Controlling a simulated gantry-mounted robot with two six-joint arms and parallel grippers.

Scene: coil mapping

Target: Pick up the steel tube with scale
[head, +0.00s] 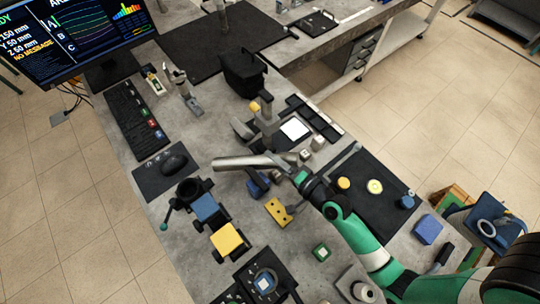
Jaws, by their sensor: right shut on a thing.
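A silver-grey tube (240,162), which looks like the steel tube with scale, lies across the middle of the head view, pointing left. No scale marks can be made out on it at this size. My right gripper (293,172) comes in from the lower right on a green and black arm and is shut at the tube's right end. The fingertips are small and partly merge with the tube and the dark parts behind. I cannot tell whether the tube is clear of the bench. My left gripper is not in view.
A yellow block (278,212) sits just below the tube. A black bin-like box (243,75) is behind. A black mat (372,210) with small parts lies right, under my arm.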

